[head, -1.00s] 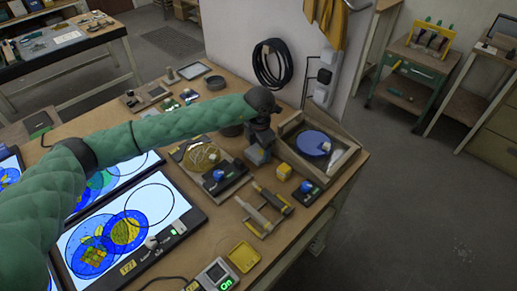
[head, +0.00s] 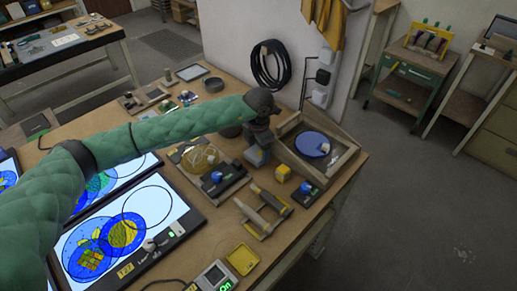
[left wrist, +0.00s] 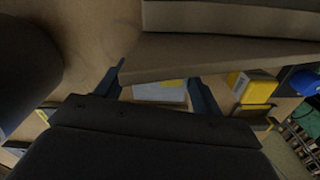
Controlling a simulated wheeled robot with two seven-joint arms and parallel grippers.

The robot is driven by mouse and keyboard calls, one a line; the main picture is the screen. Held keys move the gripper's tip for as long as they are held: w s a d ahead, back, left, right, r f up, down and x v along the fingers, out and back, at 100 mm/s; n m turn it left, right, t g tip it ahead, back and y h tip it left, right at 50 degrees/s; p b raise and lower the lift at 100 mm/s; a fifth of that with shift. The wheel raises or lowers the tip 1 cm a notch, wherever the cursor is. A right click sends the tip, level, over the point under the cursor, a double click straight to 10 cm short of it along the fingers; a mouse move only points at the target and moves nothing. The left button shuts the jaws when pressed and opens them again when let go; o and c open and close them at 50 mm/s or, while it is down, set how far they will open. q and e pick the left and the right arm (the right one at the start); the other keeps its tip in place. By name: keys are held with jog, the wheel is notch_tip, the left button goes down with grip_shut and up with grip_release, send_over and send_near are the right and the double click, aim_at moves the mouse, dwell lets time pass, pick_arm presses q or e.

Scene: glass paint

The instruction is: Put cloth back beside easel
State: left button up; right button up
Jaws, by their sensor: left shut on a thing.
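My left gripper (head: 259,145) is over the right part of the workbench, just left of the easel. It is shut on a small grey-blue folded thing, which I take to be the cloth (head: 256,157). In the left wrist view the cloth (left wrist: 160,93) shows pale with a yellow strip, between the two blue-grey fingers. The easel (head: 340,162) is a tilted wooden frame with a blue disc (head: 312,144) on it. I cannot tell whether the cloth touches the bench. My right gripper is not in view.
A yellow block (head: 282,173) and a dark box with a blue knob (head: 305,188) stand right of the cloth. A round glass piece on a stand (head: 199,157) is to its left. A wooden rack (head: 262,212) lies in front. Lit panels (head: 125,235) fill the bench's left.

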pick_arm(q)
jog(key=shift+f+b, duration=0.25)
jog(key=shift+b, duration=0.1)
dwell(0.6)
jog(key=o, duration=1.2)
